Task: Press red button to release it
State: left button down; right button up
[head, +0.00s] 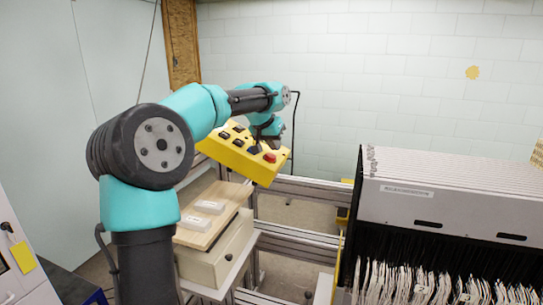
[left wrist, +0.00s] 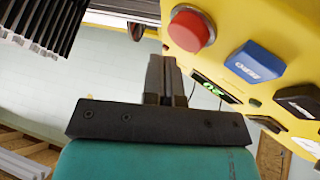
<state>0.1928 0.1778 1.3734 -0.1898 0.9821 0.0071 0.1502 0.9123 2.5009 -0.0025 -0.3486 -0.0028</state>
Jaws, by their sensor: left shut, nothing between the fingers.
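The red button (head: 269,158) sits at the right end of a tilted yellow control box (head: 238,160). In the left wrist view the red button (left wrist: 188,32) is round and stands out from the yellow box face (left wrist: 240,20). A blue button (left wrist: 254,63) marked ZERO is beside it. My left gripper (head: 270,135) is over the box, near the red button. In the left wrist view the shut, empty fingers (left wrist: 165,65) point towards the box, just below the red button in the picture. I cannot tell whether they touch the box. My right gripper is not in view.
A large frame (head: 430,210) packed with rows of thin white and black parts stands at the right. A wooden board (head: 205,222) with small white blocks lies below the box. Metal rails (head: 310,190) run behind. A small green display (left wrist: 210,86) glows on the box.

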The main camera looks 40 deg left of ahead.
pick_arm(q)
jog(key=shift+r, duration=0.1)
jog(key=r, duration=0.1)
jog(key=d+r, duration=0.1)
jog(key=r, duration=0.1)
jog(key=w+d+r, duration=0.1)
jog(key=r, duration=0.1)
jog(key=shift+r, duration=0.25)
dwell(0.5)
jog(key=shift+f, duration=0.1)
